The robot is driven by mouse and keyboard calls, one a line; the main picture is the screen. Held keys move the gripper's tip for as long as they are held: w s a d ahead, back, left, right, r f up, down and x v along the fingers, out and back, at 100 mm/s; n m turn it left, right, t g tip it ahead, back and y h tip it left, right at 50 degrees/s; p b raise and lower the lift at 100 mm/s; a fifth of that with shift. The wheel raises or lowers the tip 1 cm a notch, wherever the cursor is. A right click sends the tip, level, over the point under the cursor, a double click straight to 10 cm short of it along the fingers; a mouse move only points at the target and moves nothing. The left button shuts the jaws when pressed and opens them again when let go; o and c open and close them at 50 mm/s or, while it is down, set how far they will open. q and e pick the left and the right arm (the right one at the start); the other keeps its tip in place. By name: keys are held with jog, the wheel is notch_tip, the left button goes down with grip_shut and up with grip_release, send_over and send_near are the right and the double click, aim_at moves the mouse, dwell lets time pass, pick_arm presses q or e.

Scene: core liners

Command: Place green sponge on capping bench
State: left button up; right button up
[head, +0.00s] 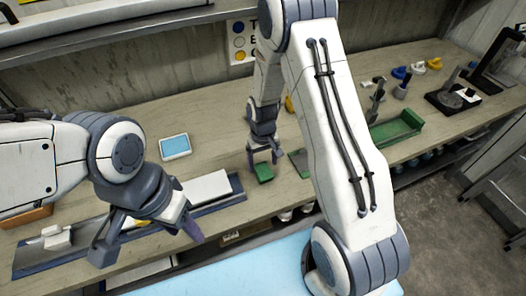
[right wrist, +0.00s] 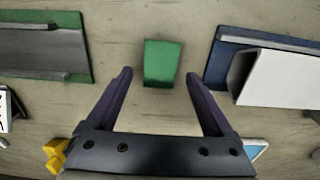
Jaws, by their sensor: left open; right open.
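The green sponge (head: 263,172) lies on the wooden capping bench (head: 225,118) near its front edge. In the right wrist view the sponge (right wrist: 163,62) sits ahead of the fingertips, centred between their lines. My right gripper (head: 263,158) is open and points down at the sponge; in its wrist view the gripper (right wrist: 158,78) has nothing between its fingers. Whether the fingers touch the sponge cannot be told. My left gripper (head: 150,232) is open and empty over the left front of the bench, in front of a blue tray.
A blue tray with a white block (head: 205,187) lies left of the sponge. A green tray (head: 397,130) lies to the right. A pale blue surface (head: 235,276) is at the front. Bare wood surrounds the sponge.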

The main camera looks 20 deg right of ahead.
aim_at(263, 170)
notch_tip(263, 170, up, 7)
jog(key=b, duration=0.1)
jog(key=s+a+r+n, duration=0.3)
jog(key=s+a+r, duration=0.5)
jog(key=a, duration=0.2)
jog(key=s+a+r+n, duration=0.2)
jog(key=s, duration=0.6)
jog(key=s+a+r+n+y, duration=0.1)
jog(key=s+a+r, duration=0.1)
jog(key=s, duration=0.6)
jog(key=shift+r+n, duration=0.4)
jog(key=shift+r, duration=0.3)
jog(key=shift+f+b, duration=0.2)
jog(key=shift+b, duration=0.15)
